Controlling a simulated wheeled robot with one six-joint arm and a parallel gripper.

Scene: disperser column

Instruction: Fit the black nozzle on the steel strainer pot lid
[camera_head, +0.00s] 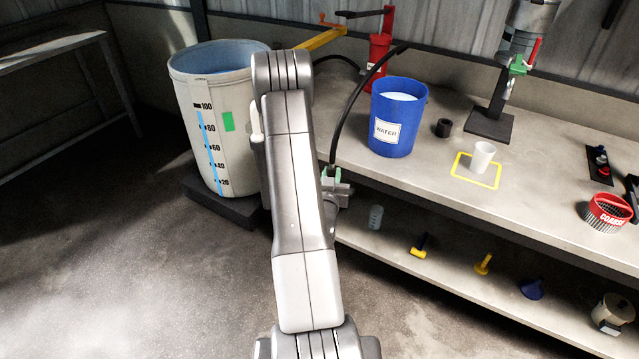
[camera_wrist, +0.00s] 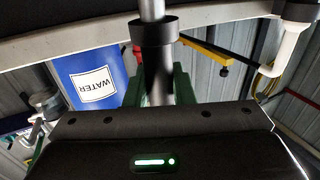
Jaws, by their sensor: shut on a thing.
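My gripper (camera_head: 337,184) shows beside the middle of my arm, in front of the bench's front edge. In the wrist view its green fingers (camera_wrist: 161,85) are shut on a dark upright tube with a black collar (camera_wrist: 155,31) and a steel pipe (camera_wrist: 152,8) beyond it. This looks like the end of the black hose (camera_head: 354,107), which arcs down from the bench to my gripper; I take it for the black nozzle. A steel pot (camera_head: 530,22) stands on a black stand at the far right; its lid cannot be made out.
A white graduated barrel (camera_head: 196,110) stands left of my arm. The bench holds a red pump (camera_head: 379,49), blue water bucket (camera_head: 397,118), black ring (camera_head: 443,128), white cup (camera_head: 482,158) and red coarse basket (camera_head: 607,214). Small tools lie on the lower shelf. The left floor is clear.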

